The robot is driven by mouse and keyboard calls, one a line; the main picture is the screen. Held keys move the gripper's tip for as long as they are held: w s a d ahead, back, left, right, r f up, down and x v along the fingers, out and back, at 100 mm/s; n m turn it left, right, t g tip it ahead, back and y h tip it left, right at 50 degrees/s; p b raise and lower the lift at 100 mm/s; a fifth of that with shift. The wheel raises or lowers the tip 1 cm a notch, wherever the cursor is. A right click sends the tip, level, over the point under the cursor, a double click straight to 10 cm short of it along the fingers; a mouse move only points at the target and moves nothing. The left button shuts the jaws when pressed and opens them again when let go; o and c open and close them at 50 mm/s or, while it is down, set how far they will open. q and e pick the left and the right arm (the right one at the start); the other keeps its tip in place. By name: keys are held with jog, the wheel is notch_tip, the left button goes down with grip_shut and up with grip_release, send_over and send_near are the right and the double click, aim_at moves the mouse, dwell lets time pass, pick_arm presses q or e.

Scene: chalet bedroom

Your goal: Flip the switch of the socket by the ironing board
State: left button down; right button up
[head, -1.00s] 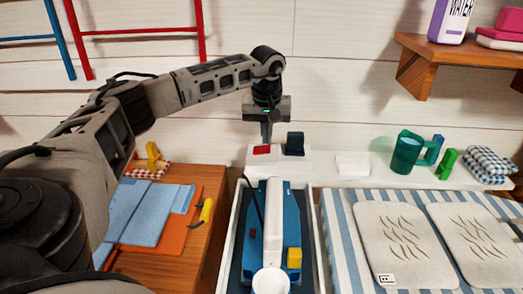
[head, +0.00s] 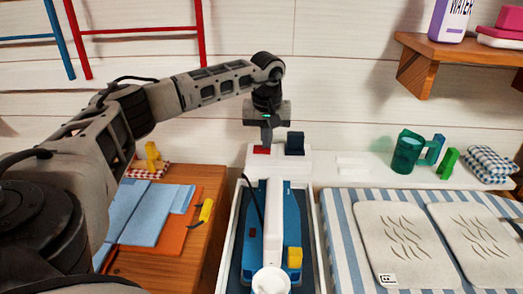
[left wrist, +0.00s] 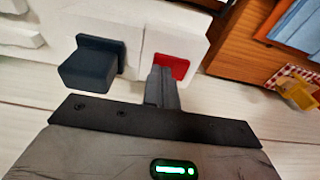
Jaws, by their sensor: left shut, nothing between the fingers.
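The white socket box (head: 279,166) stands at the back, behind the blue and white iron (head: 265,225). A red switch (head: 261,150) is on its left part and a dark plug (head: 295,143) is in its right part. In the left wrist view the red switch (left wrist: 172,67) lies right at the fingertips and the dark plug (left wrist: 92,63) is beside it. My left gripper (head: 266,142) is shut and empty, pointing down, its tips at the switch and apparently touching it. The tips partly hide the switch. My right gripper is out of view.
The striped ironing board (head: 337,235) with grey cloths (head: 405,240) is at the right. A green mug (head: 405,153) stands on the white ledge. A wooden cabinet (head: 190,260) with folded cloths is at the left. A wooden shelf (head: 460,55) juts out above right.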

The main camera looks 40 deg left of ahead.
pick_arm(q)
jog(key=shift+s+f, duration=0.1)
jog(key=shift+f, duration=0.15)
jog(key=shift+r+p, duration=1.15)
jog(key=shift+r, duration=0.05)
jog(key=shift+r+p, duration=0.6)
jog(key=shift+r, duration=0.15)
notch_tip(320, 180, up, 3)
jog(key=p, duration=0.3)
jog(key=shift+r, duration=0.1)
pick_arm(e)
jog(key=r, duration=0.1)
jog(key=d+r, duration=0.1)
jog(key=r, duration=0.1)
jog(key=shift+s, duration=0.15)
jog(key=shift+s+r, duration=0.1)
